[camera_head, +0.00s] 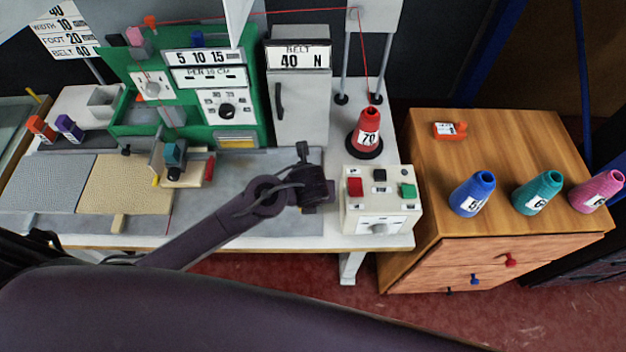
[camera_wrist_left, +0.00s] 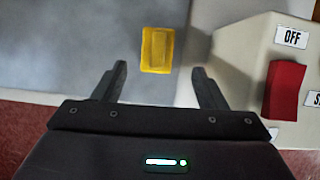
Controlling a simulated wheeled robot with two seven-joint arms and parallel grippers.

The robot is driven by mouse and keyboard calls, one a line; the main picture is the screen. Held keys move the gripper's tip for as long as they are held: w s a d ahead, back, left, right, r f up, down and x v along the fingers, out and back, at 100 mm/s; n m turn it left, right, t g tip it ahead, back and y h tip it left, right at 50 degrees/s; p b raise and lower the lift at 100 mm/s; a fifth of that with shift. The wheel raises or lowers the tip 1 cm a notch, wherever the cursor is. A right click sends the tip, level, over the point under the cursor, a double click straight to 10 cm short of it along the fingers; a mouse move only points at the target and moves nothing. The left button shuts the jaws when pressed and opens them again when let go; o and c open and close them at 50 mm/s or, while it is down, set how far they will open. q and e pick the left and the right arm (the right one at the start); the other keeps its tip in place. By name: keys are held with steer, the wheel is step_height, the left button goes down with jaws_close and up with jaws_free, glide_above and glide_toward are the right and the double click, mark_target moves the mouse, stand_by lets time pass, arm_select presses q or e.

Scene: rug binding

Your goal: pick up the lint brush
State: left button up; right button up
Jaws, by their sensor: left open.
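A small yellow block with a raised rim (camera_wrist_left: 157,50), which I take to be the lint brush, lies on the grey table top in the left wrist view. No bristles show. My left gripper (camera_wrist_left: 159,70) is open and empty, its two fingers apart on either side of the block's near end, in picture terms; the height gap cannot be told. In the head view my left gripper (camera_head: 317,188) is over the table's right part, left of the control box, and hides the block. My right gripper is not in view.
The cream control box (camera_head: 383,222) with red and green buttons stands close right of the gripper; its red button (camera_wrist_left: 285,90) shows in the wrist view. A red thread cone (camera_head: 367,133) stands behind it. A wooden cabinet (camera_head: 480,231) with several cones is at right.

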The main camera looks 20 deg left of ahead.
arm_select(q)
steer(key=shift+w, duration=0.45)
steer(key=shift+w+f, duration=0.25)
steer(key=shift+f, duration=0.1)
steer(key=f, duration=0.1)
steer(key=a+f+p, duration=0.1)
steer(key=f, duration=0.1)
steer(key=shift+w+f, duration=0.2)
steer(key=x, duration=0.3)
steer(key=c, duration=1.1)
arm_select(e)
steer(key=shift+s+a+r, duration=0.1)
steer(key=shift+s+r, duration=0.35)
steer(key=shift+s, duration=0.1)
arm_select(q)
steer(key=shift+r, duration=0.15)
